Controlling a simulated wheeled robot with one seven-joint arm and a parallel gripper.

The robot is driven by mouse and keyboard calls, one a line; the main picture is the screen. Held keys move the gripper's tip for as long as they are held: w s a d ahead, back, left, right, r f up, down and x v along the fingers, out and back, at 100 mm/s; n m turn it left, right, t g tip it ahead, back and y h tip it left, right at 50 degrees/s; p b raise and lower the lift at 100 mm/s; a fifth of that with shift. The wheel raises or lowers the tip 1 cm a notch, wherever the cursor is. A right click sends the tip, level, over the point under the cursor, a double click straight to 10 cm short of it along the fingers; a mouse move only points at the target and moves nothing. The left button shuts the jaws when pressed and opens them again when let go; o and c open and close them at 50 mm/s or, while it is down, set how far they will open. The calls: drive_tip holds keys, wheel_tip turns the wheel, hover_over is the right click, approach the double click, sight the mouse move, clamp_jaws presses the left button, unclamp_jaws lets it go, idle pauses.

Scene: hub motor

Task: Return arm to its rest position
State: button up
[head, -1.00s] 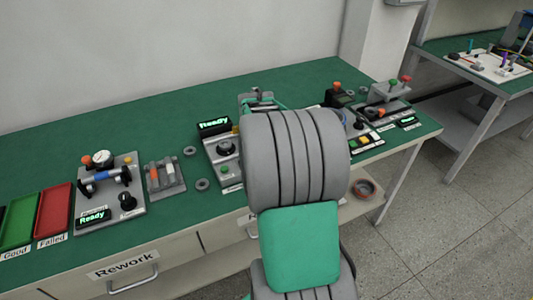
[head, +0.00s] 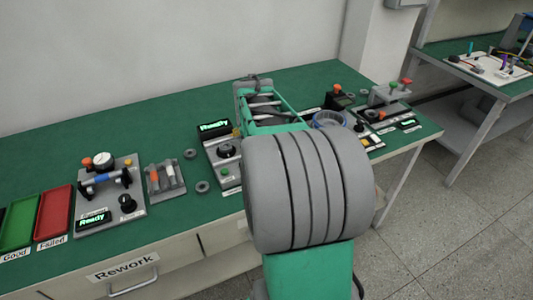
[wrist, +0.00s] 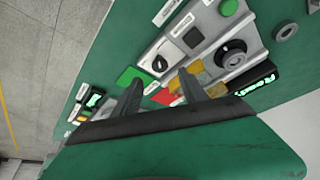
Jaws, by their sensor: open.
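My gripper shows in the wrist view (wrist: 158,95) with its two dark fingers apart and nothing between them. Beyond the fingers lies a grey station panel (wrist: 210,22) with a black knob, a green button and a lit display. In the head view my grey and green arm stands in front of the bench, its forearm reaching over the bench top. The fingers are hidden in the head view. The same panel (head: 229,180), with its "Ready" display, is just left of my arm.
The green bench (head: 150,118) holds a gauge station (head: 108,205), red tray (head: 53,212), green tray (head: 17,222), a rack of small cylinders (head: 166,178) and loose rings. Button boxes (head: 390,94) stand at the right end. Open floor (head: 450,220) lies right; a wall stands behind.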

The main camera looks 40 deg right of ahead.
drive_tip(key=shift+s+a+r, duration=0.15)
drive_tip(key=shift+a+r, duration=0.05)
drive_tip(key=shift+r, duration=0.4)
drive_tip(key=s+a+f, duration=0.1)
drive_tip(key=s+a+f+n+g+y, duration=0.1)
drive_tip(key=s+a+f, duration=0.1)
drive_tip(key=s+a+f+n, duration=0.1)
drive_tip(key=a+f, duration=0.1)
drive_tip(key=shift+s+f+y, duration=0.2)
drive_tip(key=shift+f+y, duration=0.05)
drive_tip(key=shift+y, duration=0.05)
drive_tip(key=s+a+r+n+y+p, duration=0.1)
drive_tip(key=s+a+n+p, duration=0.15)
drive_tip(key=a, duration=0.55)
drive_tip(key=s+a+r+n+y+p, duration=0.1)
drive_tip(key=s+a+r+n, duration=0.2)
drive_tip(key=a, duration=0.6)
drive_tip(key=a+r+n+t, duration=0.1)
drive_tip(key=a+r+n, duration=0.2)
drive_tip(key=a, duration=0.3)
drive_tip(key=shift+w+a+r+p, duration=0.2)
drive_tip(key=shift+w+r+p, duration=0.1)
drive_tip(key=shift+r+p, duration=0.15)
